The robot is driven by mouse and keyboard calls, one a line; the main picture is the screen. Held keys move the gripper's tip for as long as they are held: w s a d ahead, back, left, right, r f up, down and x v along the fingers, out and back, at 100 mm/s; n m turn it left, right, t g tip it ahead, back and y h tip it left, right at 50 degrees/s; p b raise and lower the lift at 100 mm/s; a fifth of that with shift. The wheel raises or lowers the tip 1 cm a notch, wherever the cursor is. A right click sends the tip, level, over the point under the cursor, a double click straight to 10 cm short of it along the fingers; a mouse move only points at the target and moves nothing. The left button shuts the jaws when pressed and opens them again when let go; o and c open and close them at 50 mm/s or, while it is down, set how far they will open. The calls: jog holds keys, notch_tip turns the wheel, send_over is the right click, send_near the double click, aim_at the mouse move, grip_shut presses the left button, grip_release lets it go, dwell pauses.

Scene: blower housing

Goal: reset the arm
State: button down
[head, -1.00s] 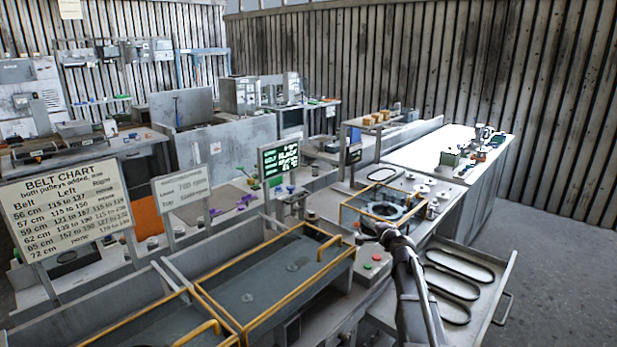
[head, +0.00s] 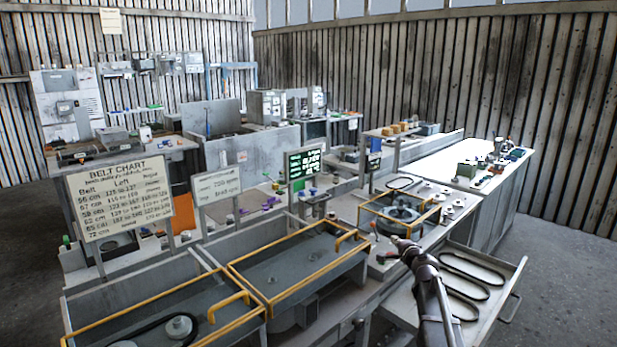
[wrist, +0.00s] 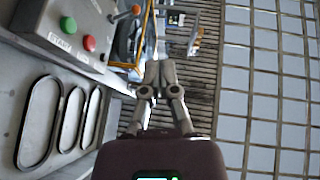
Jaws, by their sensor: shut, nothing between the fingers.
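My gripper (head: 399,243) is at the end of my arm, in front of the framed housing and beside the open drawer in the head view. In the wrist view my gripper (wrist: 160,66) has its two fingers together with nothing between them. It touches nothing that I can see.
An open drawer (head: 513,283) holds several black belts. A control box with red and green buttons (wrist: 88,43) is close by in the wrist view. A yellow-framed housing with pulleys (head: 437,203) stands behind my gripper. The yellow-railed bays (head: 330,232) and belt chart (head: 120,200) lie left.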

jog(key=s+a+f+n+g+y, duration=0.1)
jog(key=s+a+f+n+g, duration=0.35)
jog(key=s+a, duration=0.35)
jog(key=s+a+f+n+g+y, duration=0.1)
jog(key=s+a+f+n+g, duration=0.4)
jog(key=s, duration=0.4)
jog(key=s+f+n+g+h, duration=0.2)
jog(key=s+f+g, duration=0.1)
jog(key=s, duration=0.7)
jog(key=s+d+f+n+g+h, duration=0.1)
jog(key=s+f+n+g+h, duration=0.1)
jog(key=s, duration=0.8)
jog(key=shift+f+n+g+h, duration=0.4)
jog(key=shift+f+n+g, duration=0.25)
jog(key=shift+g, duration=0.1)
jog(key=shift+w, duration=0.1)
